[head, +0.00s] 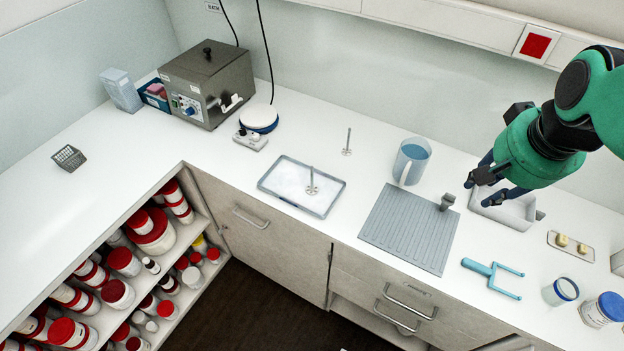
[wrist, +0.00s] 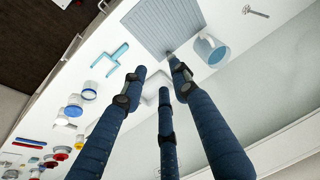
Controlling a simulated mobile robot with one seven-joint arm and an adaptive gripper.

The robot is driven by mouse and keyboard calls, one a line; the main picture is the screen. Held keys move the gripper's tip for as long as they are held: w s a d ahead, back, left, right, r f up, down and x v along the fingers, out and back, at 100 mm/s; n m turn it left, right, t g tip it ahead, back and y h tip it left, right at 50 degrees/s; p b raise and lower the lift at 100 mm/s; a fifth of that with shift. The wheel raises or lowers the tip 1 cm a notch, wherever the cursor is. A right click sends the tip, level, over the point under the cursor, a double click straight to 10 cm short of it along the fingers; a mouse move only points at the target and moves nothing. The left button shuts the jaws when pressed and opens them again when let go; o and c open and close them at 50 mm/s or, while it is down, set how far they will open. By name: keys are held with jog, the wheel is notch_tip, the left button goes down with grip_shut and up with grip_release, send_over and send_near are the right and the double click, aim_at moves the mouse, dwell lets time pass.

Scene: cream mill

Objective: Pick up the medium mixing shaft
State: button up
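Two mixing shafts show in the head view, each a thin metal rod on a small foot. One shaft (head: 347,144) stands upright on the counter at the back; the other shaft (head: 312,183) stands upright on a shallow tray (head: 268,186). I cannot tell which is the medium one. One shaft also shows in the wrist view (wrist: 255,12), near the top edge. My gripper (head: 490,188) is on the right, over a white dish (head: 518,213), well apart from both shafts. Its three blue fingers are spread and empty, as the wrist view (wrist: 160,78) also shows.
A blue-tinted jug (head: 411,161) and a ribbed grey mat (head: 405,232) lie between my gripper and the shafts. A turquoise fork (head: 490,274) and jars (head: 603,309) are at the right. A steel bath (head: 209,82) stands back left. The left counter is mostly clear.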

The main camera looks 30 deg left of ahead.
jog(key=w+a+f+n+g+p, duration=0.1)
jog(key=w+a+p, duration=0.25)
jog(key=a, duration=0.65)
jog(key=w+a+f+g+p, duration=0.1)
jog(key=w+a+p, duration=0.3)
jog(key=a, duration=0.7)
jog(key=a+f+p, duration=0.2)
jog(key=a+f, duration=0.3)
jog(key=a, duration=0.5)
jog(key=s+a+f+g+h+p, duration=0.1)
jog(key=a+f+p, duration=0.2)
jog(key=a, duration=0.7)
notch_tip(320, 180, down, 2)
jog(key=shift+a+f+n, duration=0.1)
jog(key=shift+a+n, duration=0.05)
jog(key=shift+n, duration=0.15)
jog(key=shift+s+f, duration=0.1)
jog(key=shift+f, duration=4.2)
